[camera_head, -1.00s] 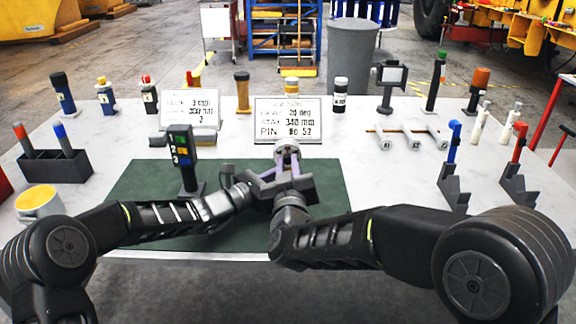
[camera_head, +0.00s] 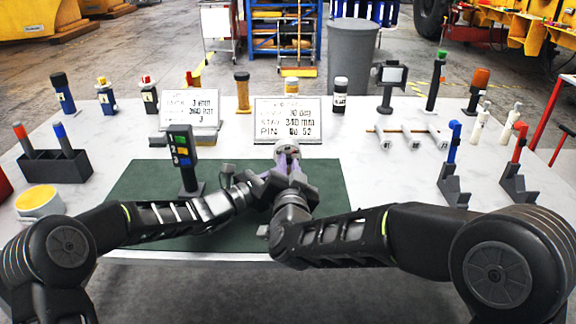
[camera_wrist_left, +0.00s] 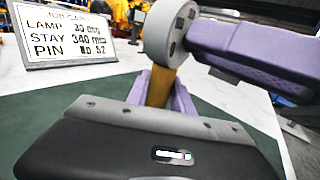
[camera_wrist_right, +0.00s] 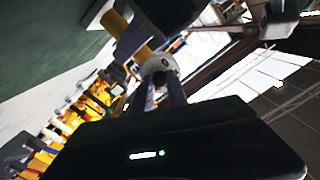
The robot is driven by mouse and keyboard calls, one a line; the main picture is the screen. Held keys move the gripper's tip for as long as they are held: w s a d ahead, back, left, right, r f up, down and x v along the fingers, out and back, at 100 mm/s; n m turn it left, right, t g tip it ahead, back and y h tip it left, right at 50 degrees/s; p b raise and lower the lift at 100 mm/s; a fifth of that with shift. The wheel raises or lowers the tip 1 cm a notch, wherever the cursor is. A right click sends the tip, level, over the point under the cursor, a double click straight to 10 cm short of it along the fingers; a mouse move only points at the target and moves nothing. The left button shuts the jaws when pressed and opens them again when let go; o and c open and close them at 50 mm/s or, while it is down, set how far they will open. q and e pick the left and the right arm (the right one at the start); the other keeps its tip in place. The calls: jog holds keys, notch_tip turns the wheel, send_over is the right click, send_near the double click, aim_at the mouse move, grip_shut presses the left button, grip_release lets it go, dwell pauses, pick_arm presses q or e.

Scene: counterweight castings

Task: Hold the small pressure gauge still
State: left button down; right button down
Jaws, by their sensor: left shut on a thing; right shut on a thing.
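The small pressure gauge, a grey round head on a yellow-brown stem, is held above the green mat; its head (camera_head: 287,149) shows in the head view, with its face hard to read. In the left wrist view the head (camera_wrist_left: 168,30) stands over the stem, and my left gripper (camera_wrist_left: 158,92) has its purple fingers shut around the stem. My right gripper (camera_head: 287,160) is shut on the grey head. In the right wrist view its fingers lie on either side of the head (camera_wrist_right: 158,68), and the stem runs toward the upper left.
The green mat (camera_head: 150,182) lies beneath my grippers. A dark post with coloured buttons (camera_head: 181,150) stands left of them. A lettered sign (camera_head: 288,118) stands just behind.

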jog(key=shift+m, duration=1.3)
jog(key=c, duration=1.3)
grip_release()
jog(key=shift+s, duration=0.1)
jog(key=s, duration=1.1)
jog(key=shift+s+d+r, duration=0.15)
jog(key=shift+s+d, duration=0.1)
jog(key=shift+s, duration=0.15)
